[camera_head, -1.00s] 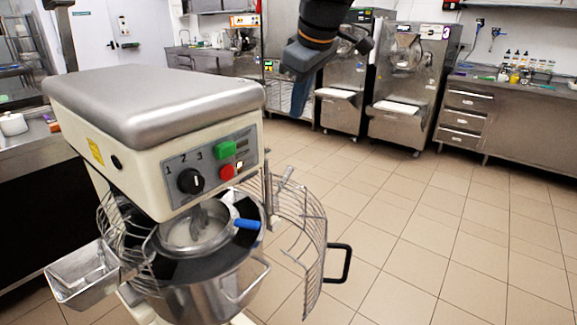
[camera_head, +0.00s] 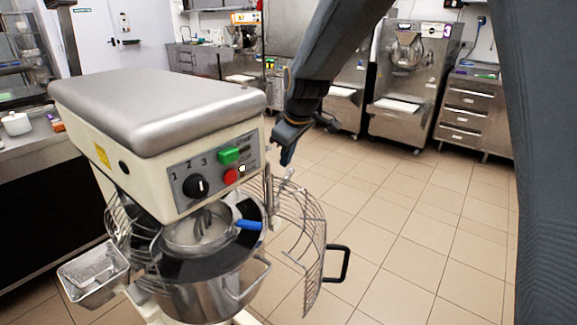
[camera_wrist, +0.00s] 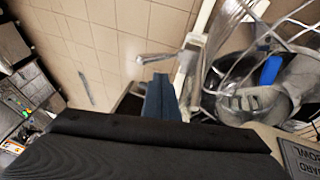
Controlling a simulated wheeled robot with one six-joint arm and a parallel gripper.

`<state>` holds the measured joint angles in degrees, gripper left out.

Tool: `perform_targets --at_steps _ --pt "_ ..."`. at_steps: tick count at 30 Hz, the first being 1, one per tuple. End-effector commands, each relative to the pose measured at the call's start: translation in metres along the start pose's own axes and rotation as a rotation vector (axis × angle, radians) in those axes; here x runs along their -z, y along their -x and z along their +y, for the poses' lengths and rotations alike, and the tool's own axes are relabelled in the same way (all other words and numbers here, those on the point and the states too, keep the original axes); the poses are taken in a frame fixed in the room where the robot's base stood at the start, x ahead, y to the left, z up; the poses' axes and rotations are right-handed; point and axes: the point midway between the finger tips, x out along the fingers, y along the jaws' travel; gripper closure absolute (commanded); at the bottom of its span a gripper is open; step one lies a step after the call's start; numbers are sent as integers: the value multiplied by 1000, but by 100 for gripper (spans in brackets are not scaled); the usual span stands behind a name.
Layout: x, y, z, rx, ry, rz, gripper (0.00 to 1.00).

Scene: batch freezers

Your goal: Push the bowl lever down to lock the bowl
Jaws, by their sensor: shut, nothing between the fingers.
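The mixer (camera_head: 155,105) stands at the left of the head view with its bowl (camera_head: 205,290) under the head. A slim metal lever (camera_head: 284,182), which looks like the bowl lever, sticks up at an angle beside the open guard. In the wrist view the lever (camera_wrist: 155,58) points left from a pale upright part. My gripper (camera_head: 287,158) is shut and empty, pointing down just above the lever. Its blue fingers (camera_wrist: 159,98) show close to the lever in the wrist view; I cannot tell whether they touch it. The lever's base is partly hidden by the guard.
The wire guard (camera_head: 312,250) swings out to the right with a black handle (camera_head: 338,264). A blue-handled part (camera_head: 248,224) lies at the bowl opening. A metal chute (camera_head: 93,272) hangs at left. Tiled floor to the right is free; freezers (camera_head: 402,90) stand behind.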

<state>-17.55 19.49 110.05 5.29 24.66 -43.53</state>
Motion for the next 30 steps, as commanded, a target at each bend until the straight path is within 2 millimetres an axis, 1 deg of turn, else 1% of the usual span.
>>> perform_targets --at_steps 1,5,6,12,18,30 --pt "-1 -9 -1 3 0 -4 100" --pt "-1 -32 -1 4 -1 -4 100" --pt "-2 -36 3 2 -3 -2 100" --pt "-5 -55 14 1 -2 -1 100" --pt "-7 -63 18 0 -1 -1 100" --pt "-6 -64 18 2 0 0 100"
